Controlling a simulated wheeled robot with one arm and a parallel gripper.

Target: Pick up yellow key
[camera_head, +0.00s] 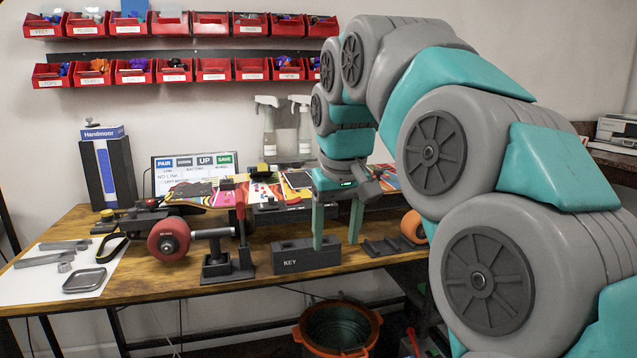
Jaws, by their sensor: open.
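A dark grey block labelled "KEY" (306,257) sits at the front edge of the wooden bench. I cannot make out a yellow key on it. My gripper (336,243) points down with its two green fingers apart. The left finger overlaps the block's right part in the picture, and the right finger is to the right of it. I see nothing held between the fingers; whether they touch the block is unclear. A small yellow item (263,167) shows farther back, too small to identify.
A skateboard with a red wheel (168,239) lies left of the block, beside a clamp stand (215,268) with a red handle. A dark rack (388,245) and an orange ring (412,226) sit to the right. An orange bucket (340,350) stands below the bench.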

